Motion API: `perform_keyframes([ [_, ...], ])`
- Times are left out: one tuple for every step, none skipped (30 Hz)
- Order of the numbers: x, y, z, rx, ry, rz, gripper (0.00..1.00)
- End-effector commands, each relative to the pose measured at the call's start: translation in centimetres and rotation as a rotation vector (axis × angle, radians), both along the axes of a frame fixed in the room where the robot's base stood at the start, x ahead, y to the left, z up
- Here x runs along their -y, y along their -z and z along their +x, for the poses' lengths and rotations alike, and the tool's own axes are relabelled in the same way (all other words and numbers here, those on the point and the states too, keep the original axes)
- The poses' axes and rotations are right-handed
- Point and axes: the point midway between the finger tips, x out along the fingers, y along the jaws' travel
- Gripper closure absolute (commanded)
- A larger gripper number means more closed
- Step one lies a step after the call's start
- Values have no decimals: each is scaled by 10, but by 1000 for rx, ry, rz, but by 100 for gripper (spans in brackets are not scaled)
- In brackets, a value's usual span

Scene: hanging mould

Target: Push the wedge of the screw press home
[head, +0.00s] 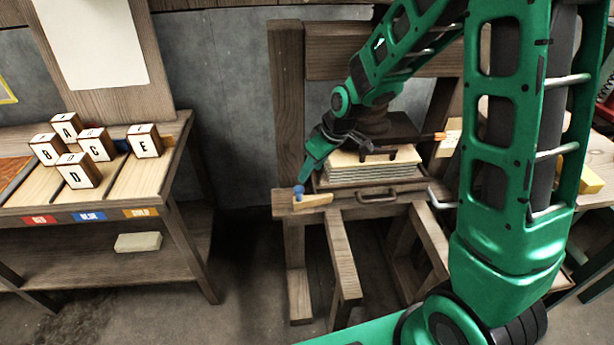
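The screw press (288,100) is a brown wooden frame at the centre right, with a stack of pale sheets (370,165) on its bed. A small light wooden wedge (314,201) lies at the left front corner of the bed, with a blue ball knob (298,190) at its left end. My gripper (303,181) points down at that corner, its tip just above or at the knob. I cannot tell whether it touches. The fingers overlap in this view, so their opening is unclear. My arm hides part of the screw and the right of the press.
A drawer-like front with a metal handle (378,197) sits under the stack. At the left, a wooden bench (110,205) carries several lettered blocks, with a pale block (138,242) on its lower shelf. Floor is free between bench and press.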

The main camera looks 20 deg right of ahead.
Motion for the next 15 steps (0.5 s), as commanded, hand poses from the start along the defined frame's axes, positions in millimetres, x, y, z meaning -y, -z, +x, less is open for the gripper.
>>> perform_keyframes([
  [1, -5, -1, 1, 0, 0, 56],
  [2, -7, -2, 1, 0, 0, 56],
  [3, -10, -3, 1, 1, 0, 56],
  [3, -11, -3, 0, 1, 0, 56],
  [4, -12, -4, 0, 1, 0, 56],
  [4, -13, -4, 0, 1, 0, 56],
  [4, -14, -4, 0, 1, 0, 56],
  [4, -14, -5, -1, 1, 0, 56],
  [4, -14, -5, -1, 1, 0, 56],
  [4, -14, -5, -1, 1, 0, 56],
  [4, -14, -5, -1, 1, 0, 56],
  [4, -14, -5, -1, 1, 0, 56],
  [4, -14, -5, -1, 1, 0, 56],
  [4, -14, -5, -1, 1, 0, 56],
  [4, -14, -5, -1, 1, 0, 56],
])
